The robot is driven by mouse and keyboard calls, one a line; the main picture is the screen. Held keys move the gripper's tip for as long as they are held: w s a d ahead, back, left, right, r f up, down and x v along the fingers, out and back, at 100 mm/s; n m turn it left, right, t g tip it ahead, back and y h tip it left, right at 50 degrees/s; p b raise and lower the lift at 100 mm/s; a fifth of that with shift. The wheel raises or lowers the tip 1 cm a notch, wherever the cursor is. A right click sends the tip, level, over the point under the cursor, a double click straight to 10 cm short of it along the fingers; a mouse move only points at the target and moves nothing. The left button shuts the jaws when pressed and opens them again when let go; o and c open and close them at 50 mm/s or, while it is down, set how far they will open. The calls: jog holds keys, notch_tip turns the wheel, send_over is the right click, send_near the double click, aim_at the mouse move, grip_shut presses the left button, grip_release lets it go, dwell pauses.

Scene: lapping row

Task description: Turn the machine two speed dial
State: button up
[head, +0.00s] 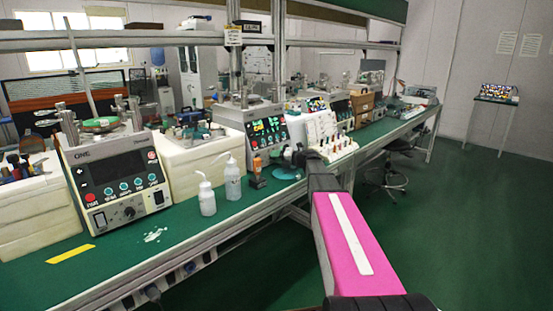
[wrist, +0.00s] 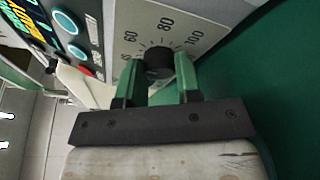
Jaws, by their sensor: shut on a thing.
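The speed dial (wrist: 159,62) is a round black knob on a pale panel, with a printed scale showing 60, 80 and 100. My gripper (wrist: 157,66) has its two green fingers on either side of the knob and is shut on it. In the head view, machine two (head: 266,127) stands past the machine marked ONE, with a lit dark panel. My pink arm reaches toward it. The dial and my fingertips cannot be made out in the head view. The knob's pointer mark is not clear in the wrist view.
Machine one (head: 118,178) stands at the left on the green bench. Two white squeeze bottles (head: 207,198) and a small orange-capped bottle (head: 257,168) stand near the bench's front edge. A stool (head: 388,178) is beyond my arm. The green floor at right is clear.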

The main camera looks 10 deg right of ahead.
jog(key=shift+m, duration=0.3)
dwell(0.4)
jog(key=o, duration=0.9)
jog(key=v, duration=1)
jog(key=shift+s+d, duration=0.2)
jog(key=shift+d, duration=0.15)
